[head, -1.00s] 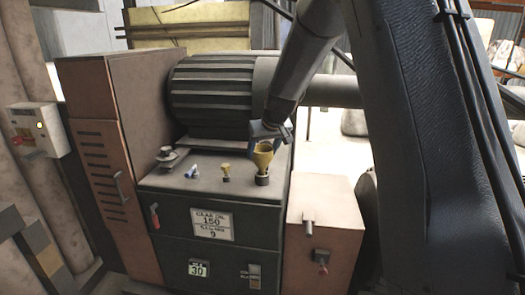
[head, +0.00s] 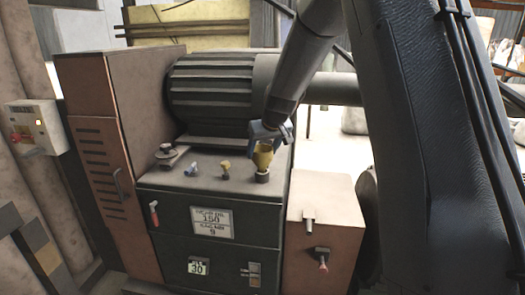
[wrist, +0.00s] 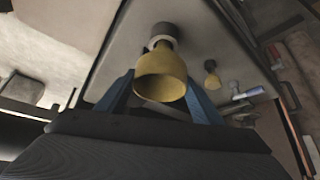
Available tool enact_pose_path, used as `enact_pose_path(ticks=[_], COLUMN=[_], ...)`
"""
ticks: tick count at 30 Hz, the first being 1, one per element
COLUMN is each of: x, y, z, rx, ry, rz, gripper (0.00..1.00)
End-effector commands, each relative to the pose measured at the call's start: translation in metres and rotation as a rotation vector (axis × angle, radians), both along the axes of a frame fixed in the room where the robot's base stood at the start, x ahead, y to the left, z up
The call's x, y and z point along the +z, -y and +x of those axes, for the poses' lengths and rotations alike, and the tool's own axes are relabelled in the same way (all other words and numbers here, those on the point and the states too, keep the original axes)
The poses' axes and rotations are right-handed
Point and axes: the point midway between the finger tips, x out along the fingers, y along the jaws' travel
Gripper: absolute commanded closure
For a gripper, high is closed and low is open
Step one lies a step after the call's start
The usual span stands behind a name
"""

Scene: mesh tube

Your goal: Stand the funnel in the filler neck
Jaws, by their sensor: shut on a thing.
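The yellow funnel (head: 263,156) is over the dark filler neck (head: 262,177) at the right of the gearbox top. My gripper (head: 268,133) is shut on the funnel near its wide mouth. In the wrist view the funnel (wrist: 161,75) sits between the blue fingers, and its narrow end meets the pale ring of the filler neck (wrist: 163,35). The funnel looks close to upright. The wrist view does not show how deep its spout is inside the neck.
A small yellow-topped fitting (head: 226,168), a blue-and-white item (head: 191,169) and a round cap-like part (head: 165,151) stand left on the gearbox top (head: 205,182). A ribbed motor (head: 212,92) rises behind. A brown box (head: 325,222) is at right.

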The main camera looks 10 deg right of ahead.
Motion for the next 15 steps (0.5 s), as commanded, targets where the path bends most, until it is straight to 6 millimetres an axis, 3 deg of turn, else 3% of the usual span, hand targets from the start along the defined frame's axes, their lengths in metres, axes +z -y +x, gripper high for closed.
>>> enact_pose_path(ticks=[15], x=[-0.0057], y=[0.0001], z=[0.0001], rx=[0.000], ry=[0.000], rz=[0.000], gripper=[0.63])
